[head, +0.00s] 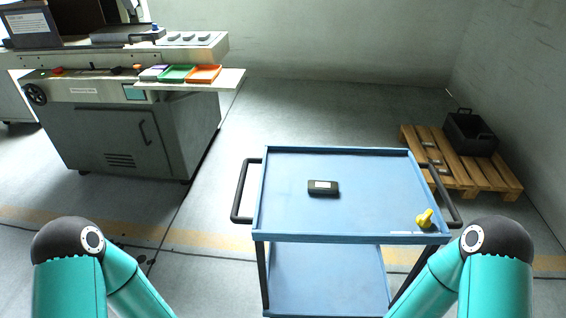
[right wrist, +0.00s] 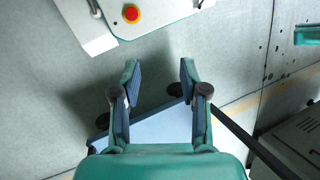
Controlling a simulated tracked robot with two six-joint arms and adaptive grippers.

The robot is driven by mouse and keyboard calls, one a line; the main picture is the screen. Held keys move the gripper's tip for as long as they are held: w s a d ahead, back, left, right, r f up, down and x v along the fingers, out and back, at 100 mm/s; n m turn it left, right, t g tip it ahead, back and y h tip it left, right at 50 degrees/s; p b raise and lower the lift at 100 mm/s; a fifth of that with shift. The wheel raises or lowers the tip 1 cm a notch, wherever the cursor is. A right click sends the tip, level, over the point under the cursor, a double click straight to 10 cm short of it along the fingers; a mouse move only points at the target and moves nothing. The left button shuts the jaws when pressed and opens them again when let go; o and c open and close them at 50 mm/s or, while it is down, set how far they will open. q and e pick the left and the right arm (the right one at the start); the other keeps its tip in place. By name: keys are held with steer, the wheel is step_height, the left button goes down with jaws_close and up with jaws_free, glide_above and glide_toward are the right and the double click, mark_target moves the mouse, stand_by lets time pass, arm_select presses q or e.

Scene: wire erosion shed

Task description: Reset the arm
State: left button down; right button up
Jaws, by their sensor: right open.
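My two teal arms show in the head view, the left at the bottom left and the right at the bottom right. Both have black elbow joints, and both run below the picture edge, so neither gripper shows there. In the right wrist view my right gripper (right wrist: 159,78) is open, its two blue-padded fingers apart with nothing between them. Pale floor lies beyond the fingertips. A blue surface, probably part of the blue cart, shows behind and between the fingers. My left gripper is in neither view.
The blue cart (head: 290,218) stands ahead with a black box-shaped device (head: 323,188) and a yellow knob-like piece (head: 425,218) on top. A grey machine (head: 125,135) with coloured trays stands left. A wooden pallet (head: 480,175) carries a black crate (head: 470,133) at right.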

steer(key=w+r+n+t+p, duration=0.1)
steer(key=w+r+p, duration=0.3)
steer(key=r+p, duration=1)
steer(key=shift+d+t, duration=0.3)
steer(key=shift+t, duration=0.5)
